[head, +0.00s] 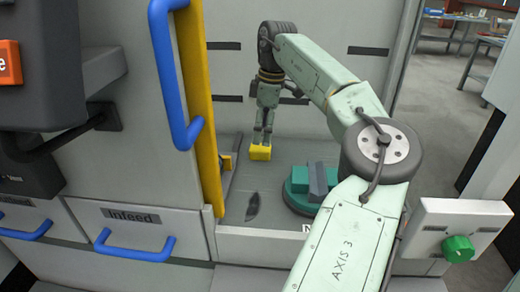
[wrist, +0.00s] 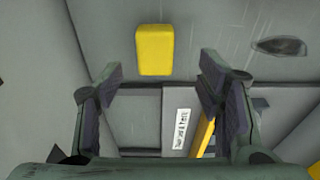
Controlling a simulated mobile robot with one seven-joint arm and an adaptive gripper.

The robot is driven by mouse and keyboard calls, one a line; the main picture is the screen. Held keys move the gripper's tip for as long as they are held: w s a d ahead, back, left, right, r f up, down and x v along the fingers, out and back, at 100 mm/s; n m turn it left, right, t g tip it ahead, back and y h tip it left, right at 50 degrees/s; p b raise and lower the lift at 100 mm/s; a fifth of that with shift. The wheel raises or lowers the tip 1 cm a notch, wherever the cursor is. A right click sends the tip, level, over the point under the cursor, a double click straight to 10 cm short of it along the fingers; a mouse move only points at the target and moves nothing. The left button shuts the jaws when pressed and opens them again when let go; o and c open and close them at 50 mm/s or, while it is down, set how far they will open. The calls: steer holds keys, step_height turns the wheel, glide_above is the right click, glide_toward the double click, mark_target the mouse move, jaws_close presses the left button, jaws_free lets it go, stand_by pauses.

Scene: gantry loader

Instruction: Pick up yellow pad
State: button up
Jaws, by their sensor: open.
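The yellow pad (head: 260,153) is a small block on the grey floor of the machine bay in the head view. It also shows in the wrist view (wrist: 155,50), near the top of the picture, lying flat. My gripper (head: 263,137) points down just above or behind the pad in the head view; the exact gap is hard to tell. In the wrist view my gripper (wrist: 160,88) is open, with its two dark-padded fingers spread wider than the pad. Nothing is between the fingers, and the pad appears beyond their tips, untouched.
A round green fixture with a grey block (head: 318,182) stands right of the pad. A yellow door edge (head: 196,110) with a blue handle (head: 165,75) borders the bay at left. A dark mark (head: 252,206) lies on the floor. A control box with a green knob (head: 458,248) is at right.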

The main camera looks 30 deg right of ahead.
mark_target(260, 147)
steer(key=shift+w+a+f+p, duration=0.15)
steer(key=shift+f+p, duration=0.2)
steer(key=shift+f, duration=0.75)
steer(key=shift+w+f+p, duration=0.2)
steer(key=shift+f+p, duration=0.15)
steer(key=shift+f, duration=0.8)
steer(key=shift+w+a+f+p, duration=0.15)
steer(key=shift+f+p, duration=0.2)
steer(key=shift+f, duration=0.75)
steer(key=c, duration=1)
steer(key=shift+r, duration=0.1)
step_height(260, 147, up, 18)
steer(key=shift+f+b, duration=0.1)
steer(key=shift+b, duration=0.7)
steer(key=shift+d, duration=0.1)
steer(key=shift+o, duration=1.4)
steer(key=c, duration=0.4)
